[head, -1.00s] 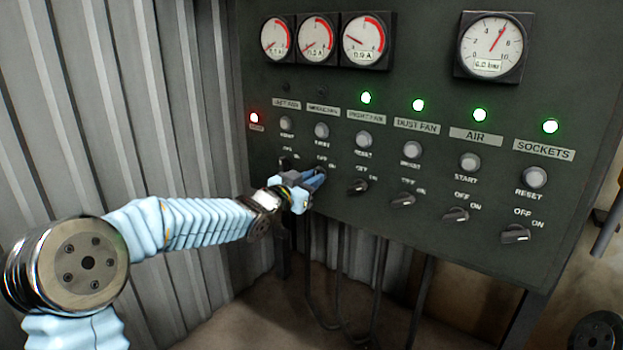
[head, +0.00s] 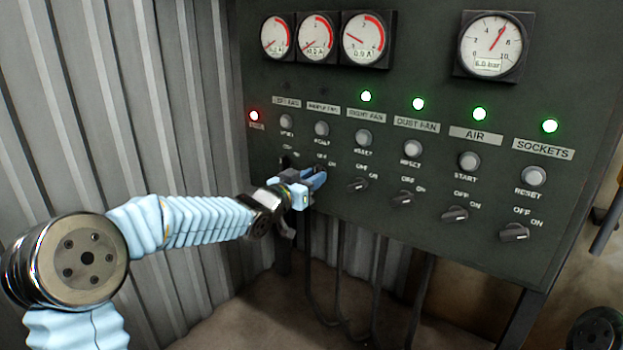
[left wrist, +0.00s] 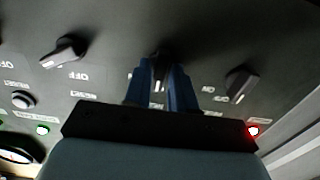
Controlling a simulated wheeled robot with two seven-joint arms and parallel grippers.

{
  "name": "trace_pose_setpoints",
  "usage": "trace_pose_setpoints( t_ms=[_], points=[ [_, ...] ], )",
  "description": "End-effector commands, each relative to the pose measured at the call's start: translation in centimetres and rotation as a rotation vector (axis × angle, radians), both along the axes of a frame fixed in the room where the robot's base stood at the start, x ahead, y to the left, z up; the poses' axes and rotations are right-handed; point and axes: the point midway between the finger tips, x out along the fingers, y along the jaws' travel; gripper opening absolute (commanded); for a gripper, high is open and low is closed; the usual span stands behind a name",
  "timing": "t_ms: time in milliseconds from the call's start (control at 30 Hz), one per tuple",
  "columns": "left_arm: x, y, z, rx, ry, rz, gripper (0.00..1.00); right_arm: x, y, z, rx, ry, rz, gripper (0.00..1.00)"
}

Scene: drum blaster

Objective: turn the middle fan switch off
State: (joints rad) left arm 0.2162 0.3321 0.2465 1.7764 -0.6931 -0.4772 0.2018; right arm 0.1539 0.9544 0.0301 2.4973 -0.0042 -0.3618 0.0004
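The left gripper also shows in the head view (head: 317,180), against the panel. The middle fan lamp (head: 322,92) is dark. My right gripper is not in view.
The right fan switch (head: 357,185) and left fan switch (left wrist: 243,84) sit close on either side. The right fan lamp (head: 366,96) is green and a red lamp (head: 254,116) glows at left. A corrugated wall (head: 120,120) stands left of the panel (head: 440,55).

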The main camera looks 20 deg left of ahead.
Motion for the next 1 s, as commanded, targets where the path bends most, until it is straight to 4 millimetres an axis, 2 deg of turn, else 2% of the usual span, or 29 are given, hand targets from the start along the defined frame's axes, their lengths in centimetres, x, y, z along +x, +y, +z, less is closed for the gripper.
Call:
trace_pose_setpoints(
  t_ms=[33, 100, 367, 467, 567, 900, 1000],
  points=[
    [0.0, 0.0, 0.0, 0.0, 0.0, 0.0, 0.33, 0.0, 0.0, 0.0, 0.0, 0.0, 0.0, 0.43],
    [0.0, 0.0, 0.0, 0.001, -0.001, 0.0, 0.4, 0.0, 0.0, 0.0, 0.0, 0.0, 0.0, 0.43],
    [-0.1, 0.1, 0.1, 0.001, -0.003, 0.001, 0.4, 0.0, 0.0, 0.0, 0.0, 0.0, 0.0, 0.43],
    [-0.7, 0.4, 0.0, 0.002, -0.002, 0.002, 0.4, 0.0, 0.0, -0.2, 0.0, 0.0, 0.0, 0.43],
    [-2.3, 0.9, 0.0, 0.003, -0.003, 0.003, 0.4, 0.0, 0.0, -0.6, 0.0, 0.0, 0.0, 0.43],
    [-9.9, 3.7, 0.0, 0.004, -0.003, 0.003, 0.4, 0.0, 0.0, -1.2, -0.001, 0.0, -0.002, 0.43],
    [-11.5, 4.2, 0.1, 0.003, -0.003, 0.002, 0.4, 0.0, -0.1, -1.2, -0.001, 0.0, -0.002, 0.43]
  ],
)
